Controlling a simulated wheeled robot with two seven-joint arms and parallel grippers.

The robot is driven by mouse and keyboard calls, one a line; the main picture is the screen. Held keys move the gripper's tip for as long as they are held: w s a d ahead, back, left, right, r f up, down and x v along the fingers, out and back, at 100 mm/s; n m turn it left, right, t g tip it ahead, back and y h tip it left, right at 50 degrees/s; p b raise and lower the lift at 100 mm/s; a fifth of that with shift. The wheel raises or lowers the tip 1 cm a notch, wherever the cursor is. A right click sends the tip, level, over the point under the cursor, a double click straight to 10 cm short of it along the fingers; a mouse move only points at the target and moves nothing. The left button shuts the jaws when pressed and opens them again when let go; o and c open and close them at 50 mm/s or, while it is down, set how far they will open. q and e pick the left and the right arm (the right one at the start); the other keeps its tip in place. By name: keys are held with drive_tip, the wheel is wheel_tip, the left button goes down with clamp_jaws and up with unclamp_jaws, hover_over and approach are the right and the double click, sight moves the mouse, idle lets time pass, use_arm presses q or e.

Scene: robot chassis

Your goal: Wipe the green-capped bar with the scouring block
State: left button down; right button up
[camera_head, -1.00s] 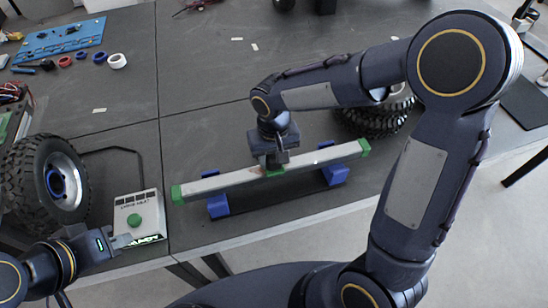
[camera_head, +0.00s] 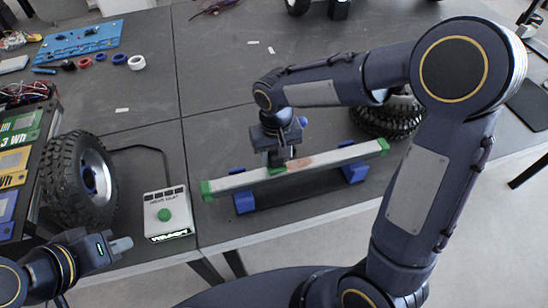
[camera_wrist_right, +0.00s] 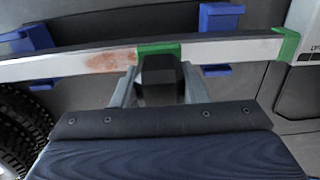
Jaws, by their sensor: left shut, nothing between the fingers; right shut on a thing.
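The bar (camera_head: 240,180) is long and pale grey with green end caps (camera_head: 383,146) and lies across blue supports (camera_head: 354,172). A reddish-brown smear (camera_head: 305,161) marks its top, right of the scouring block (camera_head: 278,170). The smear also shows in the right wrist view (camera_wrist_right: 110,61), left of the block. The block has a green pad (camera_wrist_right: 159,49) and a black grip (camera_wrist_right: 158,75). My right gripper (camera_wrist_right: 158,90) is shut on the black grip, with the pad on or just over the bar. My left gripper (camera_head: 122,245) is shut and empty, below the control box.
A control box (camera_head: 160,200) with a green button stands left of the bar. A wheel (camera_head: 78,178) is at the left and another tyre (camera_head: 388,120) behind the bar. A blue tool board (camera_head: 80,42) lies at the back left. The table middle is clear.

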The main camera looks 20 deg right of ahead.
drive_tip(key=shift+d+r+p, duration=0.1)
drive_tip(key=shift+r+p, duration=0.2)
drive_tip(key=shift+r, duration=0.35)
drive_tip(key=shift+a+r+p, duration=0.2)
drive_tip(key=shift+r+p, duration=0.4)
drive_tip(key=shift+r, duration=0.2)
wheel_tip(320, 180, up, 2)
drive_tip(key=shift+d+r+p, duration=0.1)
drive_tip(key=shift+p, duration=0.75)
drive_tip(key=shift+r, duration=0.2)
